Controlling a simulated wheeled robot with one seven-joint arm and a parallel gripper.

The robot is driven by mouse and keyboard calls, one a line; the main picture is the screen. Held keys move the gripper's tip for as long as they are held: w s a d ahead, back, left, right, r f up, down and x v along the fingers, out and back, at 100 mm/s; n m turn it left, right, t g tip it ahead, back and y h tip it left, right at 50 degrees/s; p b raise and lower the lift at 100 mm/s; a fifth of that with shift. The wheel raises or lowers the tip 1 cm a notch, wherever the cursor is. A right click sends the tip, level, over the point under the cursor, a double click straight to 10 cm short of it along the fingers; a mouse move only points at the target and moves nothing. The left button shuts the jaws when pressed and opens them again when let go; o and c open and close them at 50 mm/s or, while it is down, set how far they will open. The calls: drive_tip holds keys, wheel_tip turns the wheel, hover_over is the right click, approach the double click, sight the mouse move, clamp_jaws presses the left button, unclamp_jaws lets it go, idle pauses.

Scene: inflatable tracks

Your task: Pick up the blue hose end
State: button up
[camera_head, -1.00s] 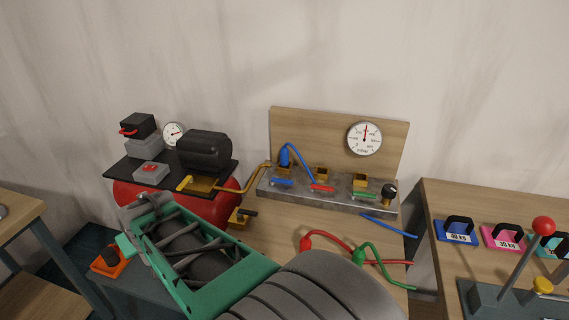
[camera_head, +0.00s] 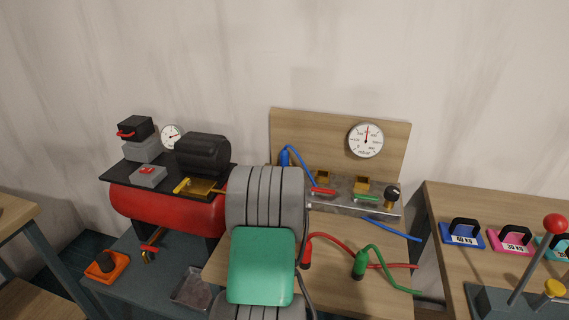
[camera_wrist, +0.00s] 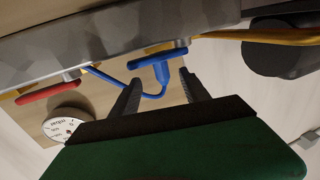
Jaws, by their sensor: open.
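The blue hose end (camera_head: 284,157) stands upright at the left of the metal valve block (camera_head: 352,207) in the head view. Its blue hose (camera_head: 303,163) arcs down to the right. In the wrist view, which looks upside down, the blue hose end (camera_wrist: 162,73) shows between the two dark fingers of my gripper (camera_wrist: 160,88). My gripper is open, with a finger on each side and visible gaps; I cannot tell the depth between them. The blue valve lever (camera_wrist: 158,53) lies just beside the hose end. In the head view my arm hides my gripper.
A red lever (camera_head: 323,191) and a green lever (camera_head: 367,197) sit along the valve block. A wooden backboard with a gauge (camera_head: 366,140) rises behind. A red compressor tank (camera_head: 165,210) stands left.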

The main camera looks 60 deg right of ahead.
sight(284, 162)
drive_tip(key=x, duration=0.7)
drive_tip(key=shift+w+d+p, duration=0.2)
drive_tip(key=shift+p, duration=0.2)
drive_tip(key=shift+r, duration=0.1)
drive_tip(key=shift+c, duration=0.4)
clamp_jaws()
